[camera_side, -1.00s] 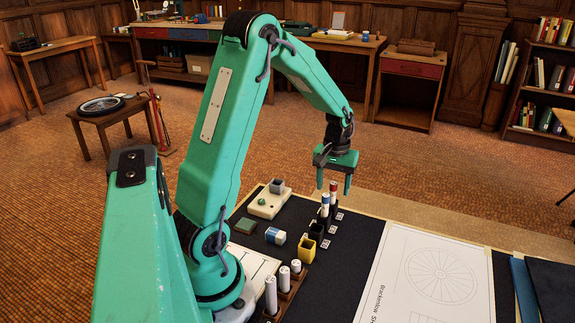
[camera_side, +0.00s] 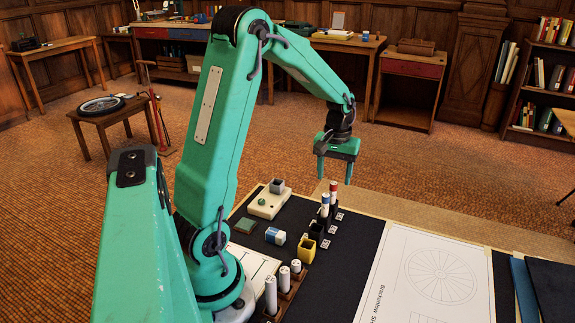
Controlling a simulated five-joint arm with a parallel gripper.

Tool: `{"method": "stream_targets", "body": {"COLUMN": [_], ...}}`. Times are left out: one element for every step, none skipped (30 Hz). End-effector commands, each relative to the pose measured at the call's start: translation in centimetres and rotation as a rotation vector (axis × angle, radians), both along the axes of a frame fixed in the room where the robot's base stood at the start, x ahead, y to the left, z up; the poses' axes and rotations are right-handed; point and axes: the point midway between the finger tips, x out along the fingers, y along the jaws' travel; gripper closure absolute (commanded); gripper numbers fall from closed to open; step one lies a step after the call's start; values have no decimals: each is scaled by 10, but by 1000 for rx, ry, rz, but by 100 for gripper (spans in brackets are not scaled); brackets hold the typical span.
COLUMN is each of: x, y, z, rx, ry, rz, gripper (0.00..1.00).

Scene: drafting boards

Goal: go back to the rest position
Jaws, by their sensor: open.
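My gripper (camera_side: 335,172) hangs over the far edge of the dark work mat (camera_side: 345,262), fingers pointing down and apart, with nothing between them. It is above and close to several upright markers in black holders, one with a red top (camera_side: 333,188) and one with a blue band (camera_side: 325,203). From this angle I cannot tell the exact gap between fingers and markers. My arm is bent, raised over the left part of the mat.
A yellow cup (camera_side: 316,233), a blue and white block (camera_side: 275,236), a cream base with a grey cup (camera_side: 268,203) and several white cylinders in a wooden rack (camera_side: 285,288) stand on the mat. A drawing sheet (camera_side: 425,280) lies to the right.

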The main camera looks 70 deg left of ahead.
Motion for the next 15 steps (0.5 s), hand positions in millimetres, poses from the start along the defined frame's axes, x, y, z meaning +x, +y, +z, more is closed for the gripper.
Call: {"method": "stream_targets", "body": {"x": [0, 0, 0, 0, 0, -1, -1, -2, -3, -3, -4, -6, -7, -9, -11], "y": [0, -1, -2, -3, -5, -7, -10, -13, -17, -20, -24, -30, -34, -39, -46], "z": [0, 1, 2, 3, 5, 8, 11, 13, 18, 22, 26, 32, 37, 41, 48], "rx": [1, 1, 2, 3, 5, 7, 10, 11, 16, 19, 22, 28, 32, 37, 43], "ry": [-1, -2, -4, -5, -8, -13, -18, -22, -30, -37, -44, -54, -63, -71, -84], "rz": [-2, -3, -7, -11, -16, -25, -33, -42, -56, -67, -81, -101, -117, -133, -156], "gripper": [42, 42, 42, 42, 42, 42, 42, 42, 42, 42, 42, 42, 42, 42, 42]}}
